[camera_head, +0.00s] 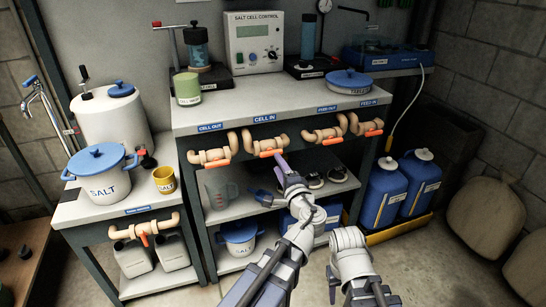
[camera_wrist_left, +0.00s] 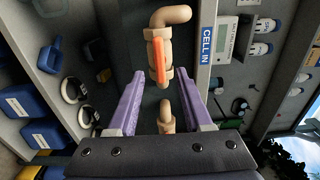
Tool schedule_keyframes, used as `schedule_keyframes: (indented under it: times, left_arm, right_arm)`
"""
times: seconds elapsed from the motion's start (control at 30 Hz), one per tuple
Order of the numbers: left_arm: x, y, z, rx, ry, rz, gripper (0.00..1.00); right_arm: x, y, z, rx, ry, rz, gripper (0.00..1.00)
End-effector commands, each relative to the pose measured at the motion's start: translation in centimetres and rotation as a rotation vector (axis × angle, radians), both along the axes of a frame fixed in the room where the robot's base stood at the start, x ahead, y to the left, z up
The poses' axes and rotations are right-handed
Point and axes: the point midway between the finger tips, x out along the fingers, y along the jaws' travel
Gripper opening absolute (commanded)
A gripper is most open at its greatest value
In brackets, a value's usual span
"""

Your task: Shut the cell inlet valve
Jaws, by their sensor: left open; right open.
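The cell inlet valve (camera_head: 257,144) is a tan pipe valve under the "CELL IN" label on the bench's front edge. Its orange lever (camera_head: 271,153) lies along the pipe. My left gripper (camera_head: 282,167) is open and empty, just below and in front of this valve. In the left wrist view the valve (camera_wrist_left: 157,48) and its orange lever (camera_wrist_left: 158,62) are ahead, between the directions of the two purple fingers (camera_wrist_left: 160,98), and nothing is gripped. I cannot tell whether a finger touches the lever. Part of my right arm shows at lower right, but its gripper does not.
Similar valves sit close by: cell out (camera_head: 208,157) to the left, and two more (camera_head: 323,134) to the right. A lower shelf holds a jug (camera_head: 222,194) and a blue scoop (camera_head: 262,194). Blue canisters (camera_head: 384,192) stand at right. The space before the valve is clear.

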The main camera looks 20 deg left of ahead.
Motion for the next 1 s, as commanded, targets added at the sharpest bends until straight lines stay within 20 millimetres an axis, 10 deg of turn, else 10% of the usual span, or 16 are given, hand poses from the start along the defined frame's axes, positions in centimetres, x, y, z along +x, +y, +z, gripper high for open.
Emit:
schedule_keyframes:
  times: [0.3,0.77,1.0]
  left_arm:
    - [3.9,2.6,0.0,-0.001,0.0,0.003,0.5]
    - [4.7,3.2,0.0,-0.001,0.0,0.001,0.5]
    - [4.7,3.2,0.0,-0.001,0.0,0.001,0.23]
  right_arm:
    - [0.0,0.0,0.0,0.0,0.0,0.0,0.5]
    - [0.0,0.0,0.0,0.0,0.0,0.0,0.5]
    - [0.0,0.0,0.0,0.0,0.0,0.0,0.5]
